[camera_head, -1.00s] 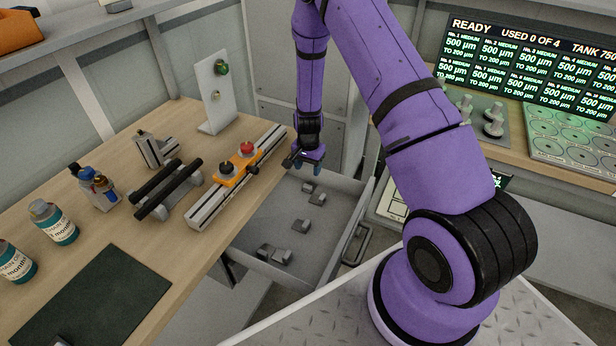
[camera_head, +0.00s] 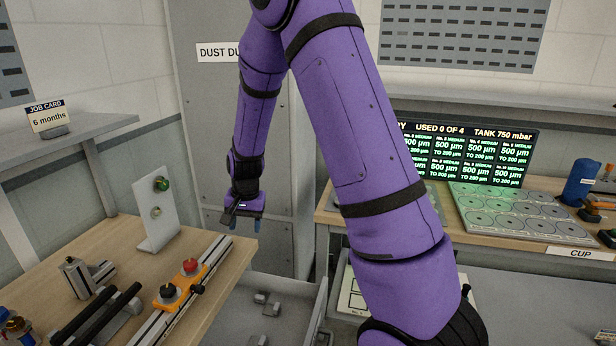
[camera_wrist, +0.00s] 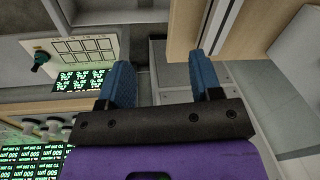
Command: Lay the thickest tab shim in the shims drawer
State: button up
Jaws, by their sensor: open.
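My gripper (camera_head: 243,220) hangs at the end of the arm, above the workbench's right end and the open drawer. In the wrist view my gripper (camera_wrist: 162,78) has its two blue fingers wide apart with nothing between them. The open grey drawer (camera_head: 319,312) is below, partly cut off by the frame's lower edge. Several small grey metal pieces, possibly shims (camera_head: 270,309), lie on its floor. I cannot tell their thicknesses or which is the thickest, and no drawer label is readable.
The wooden workbench (camera_head: 190,246) carries an orange clamp fixture (camera_head: 181,287) on a rail, black bars (camera_head: 100,315) and an upright grey plate (camera_head: 157,212). A tall grey cabinet (camera_head: 210,120) stands behind my gripper. A lit display (camera_head: 465,152) and cup tray (camera_head: 520,212) are right.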

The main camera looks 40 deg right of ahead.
jog(key=s+a+r+n+t, duration=0.1)
jog(key=s+a+r+n, duration=0.1)
jog(key=s+r, duration=0.6)
jog(key=s+a+r+n+t, duration=0.15)
jog(key=s+r, duration=0.25)
jog(key=r, duration=0.7)
jog(key=s+r+n, duration=0.2)
jog(key=s+r, duration=0.2)
jog(key=s, duration=0.5)
jog(key=s+a+r+n+t, duration=0.1)
jog(key=s+r+n, duration=0.2)
jog(key=s, duration=0.6)
jog(key=shift+s+r+h, duration=0.3)
jog(key=shift+s+r, duration=0.05)
jog(key=shift+r, duration=0.05)
jog(key=shift+t, duration=0.25)
